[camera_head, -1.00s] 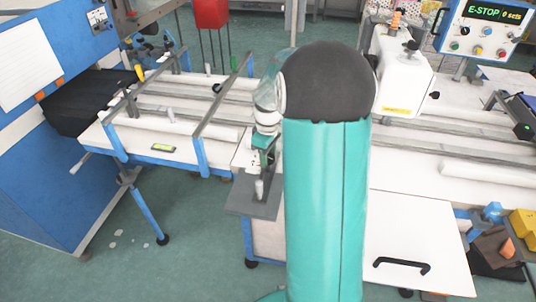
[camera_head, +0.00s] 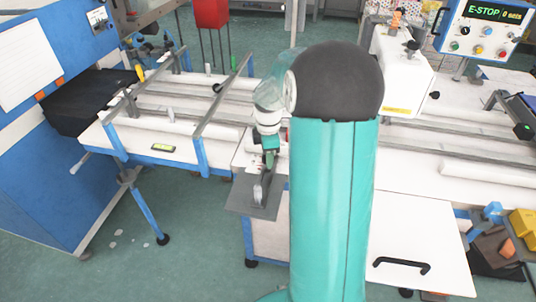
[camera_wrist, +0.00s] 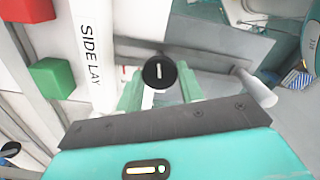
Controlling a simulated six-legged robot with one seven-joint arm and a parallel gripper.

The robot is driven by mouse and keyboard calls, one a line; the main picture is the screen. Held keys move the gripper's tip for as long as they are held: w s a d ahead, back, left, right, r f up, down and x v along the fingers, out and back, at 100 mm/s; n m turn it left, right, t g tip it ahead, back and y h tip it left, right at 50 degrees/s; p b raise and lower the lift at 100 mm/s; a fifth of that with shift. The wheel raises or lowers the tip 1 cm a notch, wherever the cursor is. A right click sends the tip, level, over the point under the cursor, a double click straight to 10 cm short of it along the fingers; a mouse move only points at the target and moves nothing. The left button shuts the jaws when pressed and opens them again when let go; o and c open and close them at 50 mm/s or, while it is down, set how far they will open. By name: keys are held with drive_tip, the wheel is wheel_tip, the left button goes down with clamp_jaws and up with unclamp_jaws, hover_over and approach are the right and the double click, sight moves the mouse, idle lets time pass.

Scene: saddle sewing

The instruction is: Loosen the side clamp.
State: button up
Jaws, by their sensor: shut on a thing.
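A round black knob (camera_wrist: 160,72) with a white line on its face sits between the pale green fingers of my gripper (camera_wrist: 160,88) in the wrist view. My gripper is shut on this knob, which I take to be the side clamp's. The white line stands nearly upright. A white bar (camera_wrist: 92,50) lettered "SIDE LAY" runs just left of the knob. In the head view my gripper (camera_head: 269,160) is low at the table's edge, partly behind my arm. The knob cannot be made out there.
Red (camera_wrist: 27,8) and green (camera_wrist: 52,78) blocks lie left of the lettered bar. A grey plate (camera_wrist: 215,60) with a pale cylinder (camera_wrist: 258,88) is close on the right. In the head view, a grey shelf (camera_head: 243,202) juts out below my gripper. Rails (camera_head: 228,92) cross the table.

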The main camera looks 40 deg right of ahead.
drive_tip(key=shift+r, duration=0.1)
idle(0.3)
drive_tip(key=o, duration=1)
wheel_tip(320, 180, up, 14)
idle(0.3)
drive_tip(key=s+a+r+m+t, duration=0.1)
drive_tip(key=s+a+r+m, duration=0.15)
drive_tip(key=a, duration=0.25)
drive_tip(key=s+a+r+m+t+h, duration=0.1)
drive_tip(key=s+a+m, duration=0.1)
drive_tip(key=s+a, duration=0.15)
drive_tip(key=s+a+r+m+t, duration=0.1)
drive_tip(key=s+a+r+m, duration=0.1)
drive_tip(key=a, duration=0.4)
drive_tip(key=s+a+f+m+t+y, duration=0.1)
drive_tip(key=s+a+f+m+t, duration=0.1)
drive_tip(key=s+a+m, duration=0.4)
drive_tip(key=s+a, duration=0.2)
drive_tip(key=s, duration=0.3)
drive_tip(key=shift+a+f+t, duration=0.15)
drive_tip(key=shift+a+t, duration=0.1)
drive_tip(key=shift+t, duration=0.05)
